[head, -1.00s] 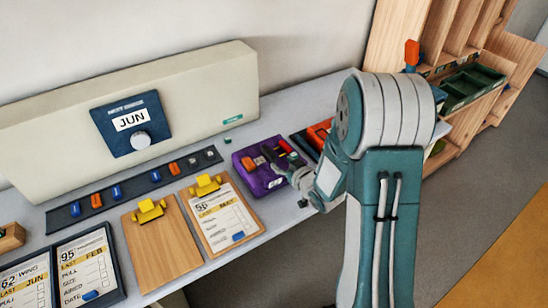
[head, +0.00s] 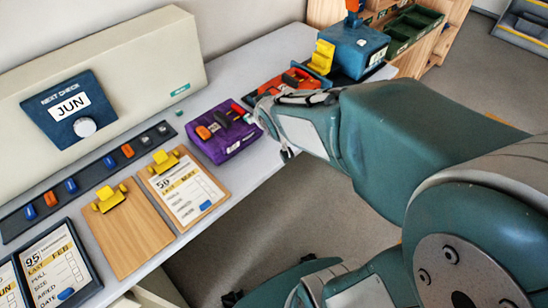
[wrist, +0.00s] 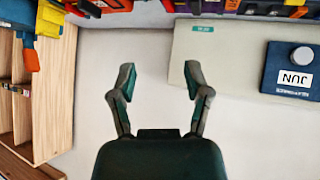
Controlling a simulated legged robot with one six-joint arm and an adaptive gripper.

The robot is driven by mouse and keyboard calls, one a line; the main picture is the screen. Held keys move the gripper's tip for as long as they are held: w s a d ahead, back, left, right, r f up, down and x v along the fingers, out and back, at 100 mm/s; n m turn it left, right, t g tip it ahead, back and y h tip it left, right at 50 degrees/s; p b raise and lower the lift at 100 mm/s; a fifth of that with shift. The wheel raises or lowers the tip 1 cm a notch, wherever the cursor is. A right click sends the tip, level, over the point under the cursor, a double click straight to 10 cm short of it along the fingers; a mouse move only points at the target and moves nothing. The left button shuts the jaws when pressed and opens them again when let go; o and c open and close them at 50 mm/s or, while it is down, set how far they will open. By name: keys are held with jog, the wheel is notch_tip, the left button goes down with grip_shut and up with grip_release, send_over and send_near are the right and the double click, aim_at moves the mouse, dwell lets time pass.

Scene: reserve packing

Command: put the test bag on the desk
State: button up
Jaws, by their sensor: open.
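The purple bag (head: 222,142), which appears to be the test bag, rests on the desk (head: 262,58). Orange, dark and red pieces show on its top. My gripper (head: 268,128) is at the bag's right edge in the head view; I cannot tell whether it touches. In the wrist view my gripper (wrist: 160,80) is open, with nothing between its fingers. That view is upside down and looks toward the wall, with the desk items cut off at the top.
Clipboards (head: 183,192) lie left of the bag. A beige cabinet with a blue JUN dial (head: 68,108) stands behind. A blue case (head: 350,48) and a yellow piece (head: 321,57) sit at the right, before a wooden shelf (head: 445,50). Desk behind the bag is clear.

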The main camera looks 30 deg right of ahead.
jog(key=s+a+r+g, duration=0.2)
jog(key=s, duration=0.6)
jog(key=s+a+r+m+g+y, duration=0.1)
jog(key=s+a+r+g, duration=0.1)
jog(key=s, duration=0.7)
jog(key=shift+s+a+r, duration=0.3)
jog(key=shift+a+r, duration=0.35)
jog(key=shift+r, duration=0.05)
